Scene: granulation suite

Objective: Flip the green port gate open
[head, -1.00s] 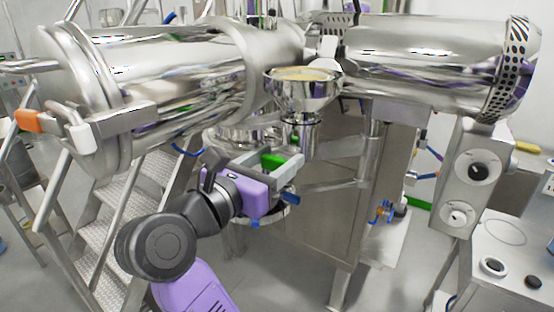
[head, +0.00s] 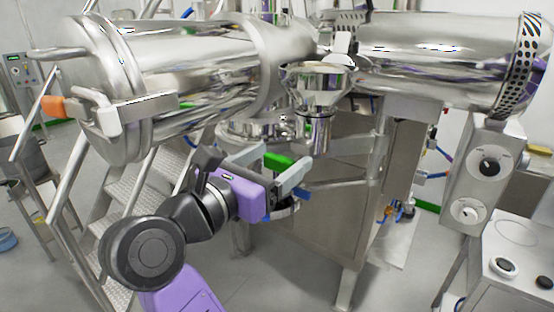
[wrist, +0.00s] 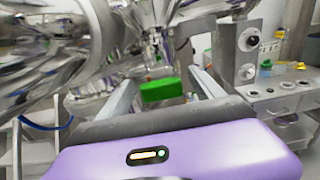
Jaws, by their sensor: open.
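The green port gate (head: 277,161) is a small green block below the steel funnel and vessel outlet, partly hidden by my fingers in the head view. In the wrist view the green gate (wrist: 161,90) appears as a flat green piece between my two fingers, a little beyond them. My gripper (head: 272,165) is open, with its pale grey fingers on either side of the gate. In the wrist view my gripper (wrist: 165,80) shows nothing clamped. I cannot tell whether a finger touches the gate.
A steel funnel (head: 317,85) hangs just above and right of my gripper. A large horizontal steel drum (head: 190,62) lies above my arm. Metal stairs (head: 135,190) stand to the left, and a steel cabinet (head: 325,215) stands right of my gripper.

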